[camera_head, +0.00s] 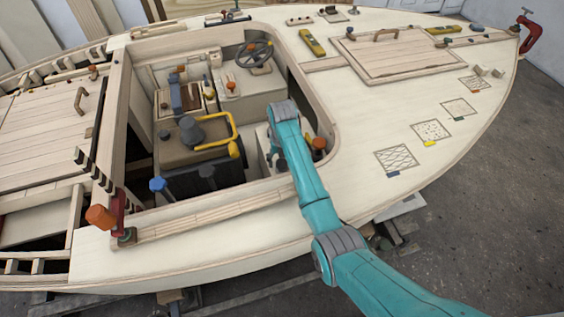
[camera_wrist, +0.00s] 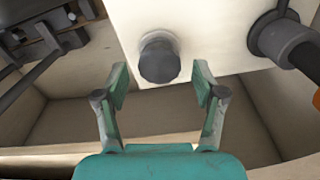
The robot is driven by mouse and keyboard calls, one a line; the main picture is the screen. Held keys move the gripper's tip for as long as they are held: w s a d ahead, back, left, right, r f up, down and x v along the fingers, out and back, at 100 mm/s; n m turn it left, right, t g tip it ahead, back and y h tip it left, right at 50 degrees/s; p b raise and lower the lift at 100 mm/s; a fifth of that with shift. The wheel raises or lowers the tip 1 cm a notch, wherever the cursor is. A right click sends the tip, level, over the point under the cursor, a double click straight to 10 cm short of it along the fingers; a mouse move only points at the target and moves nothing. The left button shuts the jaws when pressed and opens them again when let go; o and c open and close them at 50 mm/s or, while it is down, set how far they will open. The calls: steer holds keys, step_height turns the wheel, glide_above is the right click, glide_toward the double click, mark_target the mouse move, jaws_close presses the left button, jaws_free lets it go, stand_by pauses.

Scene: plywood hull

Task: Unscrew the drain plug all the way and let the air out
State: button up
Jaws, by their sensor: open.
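A dark round knob, apparently the drain plug (camera_wrist: 160,57), sticks out from a white box (camera_wrist: 208,22) at the top middle of the wrist view. My gripper (camera_wrist: 160,82) is open and empty. Its two teal fingers point at the knob, one toward each side, and the knob shows just beyond the fingertips. I see no contact with it. In the head view my arm reaches into the boat's cockpit, and I cannot make out the gripper or the knob there. The white box (camera_head: 264,147) shows only partly beside my arm.
A dark round fitting with an orange-ended handle (camera_wrist: 278,38) is close on the right in the wrist view. A yellow bent handle (camera_head: 222,143) on a dark unit stands left of my arm. The cockpit's wooden rim (camera_head: 205,215) surrounds the arm's working space.

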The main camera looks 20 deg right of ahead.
mark_target(282, 164)
step_height(282, 164, up, 7)
steer(key=shift+f, duration=0.2)
stand_by(0.4)
